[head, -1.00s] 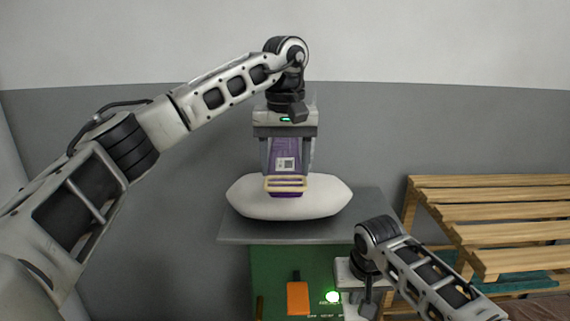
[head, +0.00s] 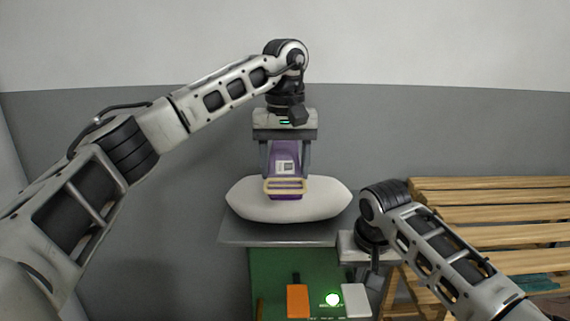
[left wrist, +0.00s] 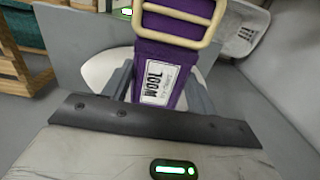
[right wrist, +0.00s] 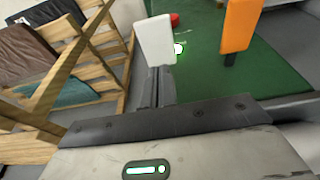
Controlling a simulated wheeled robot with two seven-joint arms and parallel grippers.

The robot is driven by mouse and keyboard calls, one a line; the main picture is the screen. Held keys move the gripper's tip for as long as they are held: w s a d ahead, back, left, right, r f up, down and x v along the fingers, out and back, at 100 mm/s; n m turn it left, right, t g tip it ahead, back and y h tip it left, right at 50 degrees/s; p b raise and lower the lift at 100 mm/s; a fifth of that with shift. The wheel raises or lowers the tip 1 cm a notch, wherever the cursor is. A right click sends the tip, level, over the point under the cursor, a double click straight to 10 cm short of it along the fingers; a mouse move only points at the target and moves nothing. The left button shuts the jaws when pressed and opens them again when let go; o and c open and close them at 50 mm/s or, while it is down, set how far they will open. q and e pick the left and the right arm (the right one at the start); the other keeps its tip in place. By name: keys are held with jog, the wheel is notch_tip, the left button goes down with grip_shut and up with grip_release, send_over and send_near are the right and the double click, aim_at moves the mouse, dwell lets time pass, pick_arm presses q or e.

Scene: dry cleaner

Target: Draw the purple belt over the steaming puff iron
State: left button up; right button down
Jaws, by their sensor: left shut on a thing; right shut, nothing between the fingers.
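The purple belt (head: 286,153) hangs from my left gripper (head: 286,162), which is shut on it. The belt has a beige buckle (head: 285,187) and a white label reading WOOL (left wrist: 158,87). Its lower end is in front of or against the white puff iron (head: 250,202); I cannot tell whether it touches. No steam shows. My right gripper (head: 373,282) is shut and empty, beside a white paddle (head: 356,301) on the green panel. In the right wrist view its fingers (right wrist: 155,84) are close to the white paddle (right wrist: 155,40); contact is unclear.
The puff sits over a grey board (head: 240,232) above the green panel (head: 265,265). An orange paddle (head: 298,301) and a lit green lamp (head: 332,299) are on the panel. A slatted wooden rack (head: 490,200) stands to the right, with folded fabrics (right wrist: 70,93) in it.

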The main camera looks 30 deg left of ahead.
jog(key=shift+r, duration=0.25)
jog(key=v, duration=1.2)
jog(key=shift+f, duration=0.1)
